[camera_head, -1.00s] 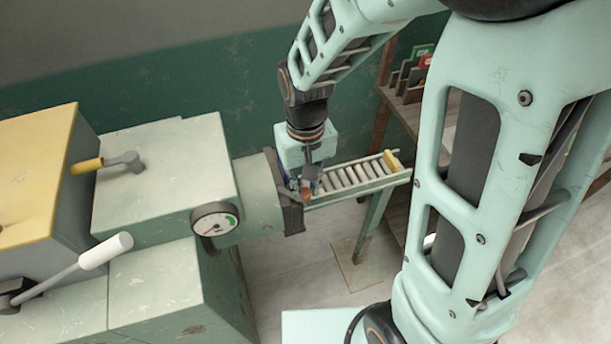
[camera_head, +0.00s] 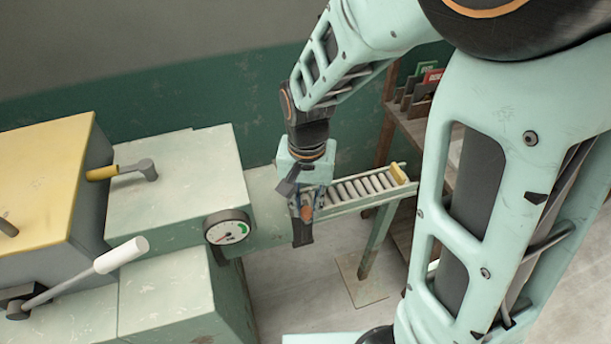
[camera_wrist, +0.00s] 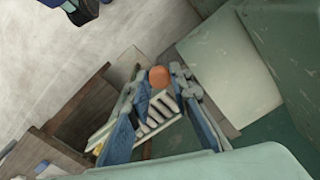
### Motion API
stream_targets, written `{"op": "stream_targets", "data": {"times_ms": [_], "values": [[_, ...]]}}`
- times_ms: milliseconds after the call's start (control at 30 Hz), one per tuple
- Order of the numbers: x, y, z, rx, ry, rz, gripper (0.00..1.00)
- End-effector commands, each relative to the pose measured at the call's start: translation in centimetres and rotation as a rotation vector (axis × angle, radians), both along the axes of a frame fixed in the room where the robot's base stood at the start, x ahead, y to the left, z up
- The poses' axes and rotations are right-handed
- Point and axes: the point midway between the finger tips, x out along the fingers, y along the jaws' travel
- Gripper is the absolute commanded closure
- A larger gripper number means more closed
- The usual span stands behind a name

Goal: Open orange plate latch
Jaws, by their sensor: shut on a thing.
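The orange latch knob (camera_wrist: 158,77) shows as a rounded end between the fingertips in the wrist view. In the head view it is a small orange-brown spot (camera_head: 306,213), mostly covered by my fingers. My gripper (camera_head: 307,207) points down at the outlet end of the green machine barrel (camera_head: 268,208) and is shut on the knob. The dark end plate (camera_head: 302,236) is at the barrel's mouth, partly hidden by my gripper. How far the latch has turned cannot be told.
A roller conveyor (camera_head: 365,187) with a yellow end block (camera_head: 397,173) runs right from the outlet. A pressure gauge (camera_head: 227,227), a white-gripped lever (camera_head: 121,254) and a yellow-handled crank (camera_head: 103,173) are on the machine. A wooden shelf (camera_head: 412,127) stands behind.

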Motion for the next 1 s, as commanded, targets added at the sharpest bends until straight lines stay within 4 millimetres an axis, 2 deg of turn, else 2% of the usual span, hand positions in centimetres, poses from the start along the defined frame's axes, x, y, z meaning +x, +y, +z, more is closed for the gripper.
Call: {"op": "stream_targets", "data": {"times_ms": [267, 300, 467, 1000], "values": [[0.1, 0.05, 0.11, 0.002, -0.002, 0.0, 1.0], [0.11, 0.05, 0.11, 0.002, -0.002, 0.0, 0.8], [0.08, 0.04, 0.08, 0.001, -0.002, 0.0, 0.63], [-0.05, 0.0, -0.04, -0.001, 0.001, 0.004, 0.63]]}}
